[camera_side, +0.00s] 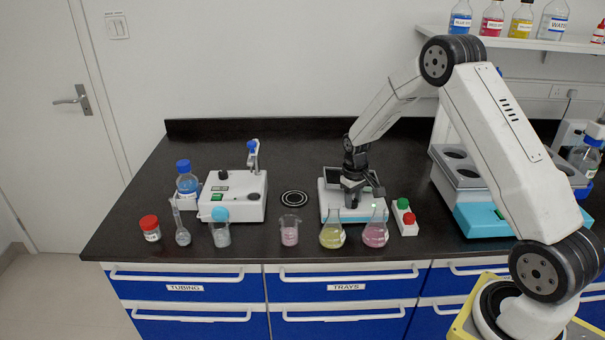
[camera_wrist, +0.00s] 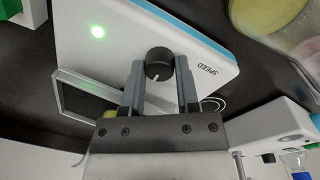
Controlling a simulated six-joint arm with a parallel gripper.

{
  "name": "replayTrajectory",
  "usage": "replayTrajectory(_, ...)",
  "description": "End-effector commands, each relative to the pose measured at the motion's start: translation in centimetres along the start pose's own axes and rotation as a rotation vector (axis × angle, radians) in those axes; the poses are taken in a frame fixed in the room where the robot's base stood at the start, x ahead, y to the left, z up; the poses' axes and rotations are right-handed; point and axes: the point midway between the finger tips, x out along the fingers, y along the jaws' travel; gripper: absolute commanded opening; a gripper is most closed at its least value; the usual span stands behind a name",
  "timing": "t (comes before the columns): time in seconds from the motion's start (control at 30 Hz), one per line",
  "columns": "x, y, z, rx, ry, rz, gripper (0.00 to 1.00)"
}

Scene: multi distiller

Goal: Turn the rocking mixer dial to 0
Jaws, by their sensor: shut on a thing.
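The rocking mixer (camera_side: 332,208) is a white box with a blue edge on the black bench, below my arm in the side view. In the wrist view its white top (camera_wrist: 95,60) bears a lit green light and the word SPEED. The black round dial (camera_wrist: 160,62) sits on this face, with a white mark near its lower edge. My gripper (camera_wrist: 159,72) is shut on the dial, one finger on each side. In the side view my gripper (camera_side: 353,193) is over the mixer and hides the dial. No number scale is readable.
A yellow flask (camera_side: 332,236) and a pink flask (camera_side: 375,234) stand close in front of the mixer. A box with green and red buttons (camera_side: 405,217) is at its right. A water bath (camera_side: 470,185) stands farther right. Bench behind the mixer is clear.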

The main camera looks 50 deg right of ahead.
Motion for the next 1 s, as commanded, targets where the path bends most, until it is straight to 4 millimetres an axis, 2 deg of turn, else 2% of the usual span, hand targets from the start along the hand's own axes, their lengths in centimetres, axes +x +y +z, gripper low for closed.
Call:
replayTrajectory(0.37, -0.04, 0.06, 0.06, -0.214, 0.009, -0.001, 0.0)
replayTrajectory(1.0, -0.05, 0.09, 0.13, -0.81, 0.038, -0.001, 0.0)
